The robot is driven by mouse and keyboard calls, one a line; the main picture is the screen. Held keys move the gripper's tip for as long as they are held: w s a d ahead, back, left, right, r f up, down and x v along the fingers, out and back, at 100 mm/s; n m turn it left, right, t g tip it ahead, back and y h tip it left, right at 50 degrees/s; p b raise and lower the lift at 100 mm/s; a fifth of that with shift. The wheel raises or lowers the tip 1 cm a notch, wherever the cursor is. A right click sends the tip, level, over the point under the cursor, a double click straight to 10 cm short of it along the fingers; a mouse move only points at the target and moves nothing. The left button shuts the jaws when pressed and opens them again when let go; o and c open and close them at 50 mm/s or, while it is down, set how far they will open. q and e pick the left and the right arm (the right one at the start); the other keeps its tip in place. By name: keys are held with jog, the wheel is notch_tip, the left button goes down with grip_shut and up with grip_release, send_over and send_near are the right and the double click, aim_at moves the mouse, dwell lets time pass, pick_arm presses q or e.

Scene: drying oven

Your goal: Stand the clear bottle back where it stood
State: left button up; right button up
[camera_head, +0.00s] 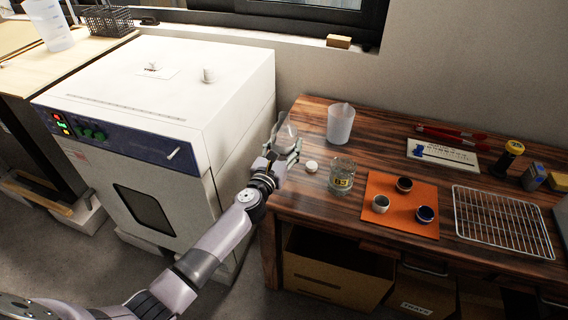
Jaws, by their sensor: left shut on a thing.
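My left gripper (285,155) is shut on the clear bottle (285,132). The bottle looks slightly tilted, at the left end of the wooden bench (310,115), near the oven's right side. I cannot tell whether its base touches the bench, since the gripper hides its lower part. A small pale round cap or disc (311,166) lies on the bench just right of the gripper. My right gripper is not in view.
An orange mat (397,224) holds three small cups. A wire rack (503,221) lies farther right. The white drying oven (165,85) stands at left.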

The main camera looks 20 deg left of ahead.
pick_arm(q)
notch_tip(320, 180, down, 4)
jog(key=b, duration=0.3)
jog(key=shift+f, duration=0.15)
jog(key=shift+f+b, duration=0.25)
jog(key=shift+b, duration=0.1)
jog(key=o, duration=1.2)
jog(key=shift+o, duration=0.2)
